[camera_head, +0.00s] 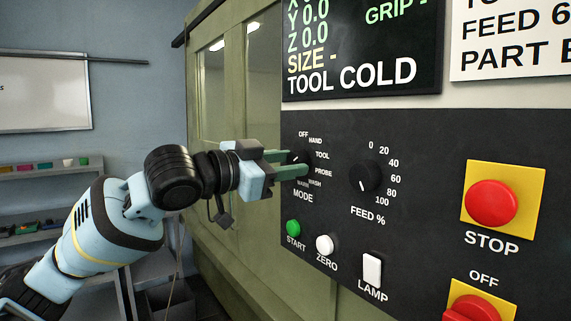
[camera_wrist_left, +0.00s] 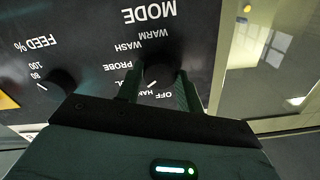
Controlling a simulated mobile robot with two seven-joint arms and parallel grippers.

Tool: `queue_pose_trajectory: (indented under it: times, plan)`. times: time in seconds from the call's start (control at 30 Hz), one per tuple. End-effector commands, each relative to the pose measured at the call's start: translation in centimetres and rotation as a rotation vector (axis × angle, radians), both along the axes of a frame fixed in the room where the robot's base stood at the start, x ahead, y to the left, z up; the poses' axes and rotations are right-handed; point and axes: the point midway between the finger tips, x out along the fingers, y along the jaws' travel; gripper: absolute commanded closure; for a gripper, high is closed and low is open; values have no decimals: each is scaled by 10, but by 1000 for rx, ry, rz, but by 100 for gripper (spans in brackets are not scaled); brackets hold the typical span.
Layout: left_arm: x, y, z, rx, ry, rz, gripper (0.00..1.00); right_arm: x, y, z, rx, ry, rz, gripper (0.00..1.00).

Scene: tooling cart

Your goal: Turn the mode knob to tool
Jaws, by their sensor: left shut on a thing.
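The black mode knob (camera_head: 297,157) is on the dark control panel, mostly hidden behind my left gripper (camera_head: 297,163) in the head view. In the left wrist view the knob (camera_wrist_left: 160,74) sits between the two green fingers of my left gripper (camera_wrist_left: 160,88), which are shut on its sides. The knob's short white mark points toward the OFF and HAND labels, seemingly nearer HAND. The TOOL label (camera_head: 322,155) is printed right of the knob, below HAND and above PROBE. My right gripper is in neither view.
The FEED % knob (camera_head: 365,177) is right of the mode knob. Below are a green START button (camera_head: 293,228), a white ZERO button (camera_head: 325,245) and a LAMP switch (camera_head: 372,270). A red STOP button (camera_head: 492,202) is at the right. A screen (camera_head: 360,85) above reads TOOL COLD.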

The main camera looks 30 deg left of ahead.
Motion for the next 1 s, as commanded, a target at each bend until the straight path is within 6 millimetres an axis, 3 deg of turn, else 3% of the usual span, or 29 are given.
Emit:
queue_pose_trajectory:
  times: [0.4, 0.97, 1.0]
  plan:
    - [1, 0, -1, 200, -79, 0, 86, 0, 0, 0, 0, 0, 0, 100]
    - [1, 0, -1, 234, -93, 1, 86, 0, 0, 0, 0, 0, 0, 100]
    - [1, 0, -1, 234, -93, 1, 61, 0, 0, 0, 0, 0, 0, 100]
